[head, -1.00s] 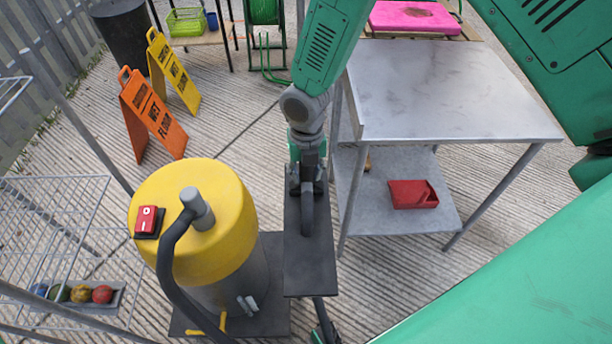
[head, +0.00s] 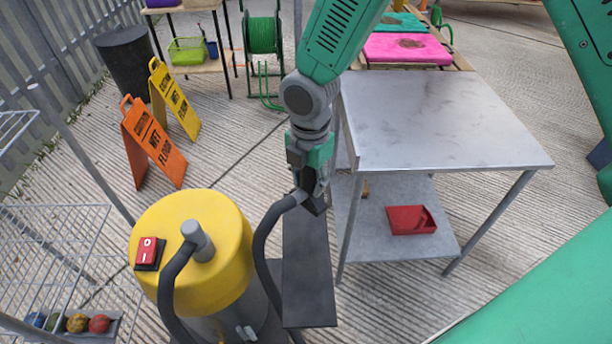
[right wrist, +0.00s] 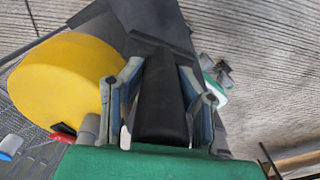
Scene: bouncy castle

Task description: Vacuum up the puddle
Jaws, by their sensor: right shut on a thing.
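The vacuum (head: 190,255) is a drum with a yellow lid, a red switch and a grey body, at the lower left of the head view. Its yellow lid also shows in the right wrist view (right wrist: 65,80). A black hose (head: 262,245) leaves the lid and loops up to my right gripper (head: 312,195). In the right wrist view the gripper is shut around a black tube, the hose's end piece (right wrist: 160,100). I see no puddle. My left gripper is not in view.
A metal table (head: 440,120) with a red tray (head: 411,220) on its lower shelf stands close right of the gripper. Orange (head: 152,145) and yellow (head: 174,98) wet-floor signs stand at left. A wire rack (head: 65,250) is at the left edge. Ribbed floor between is free.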

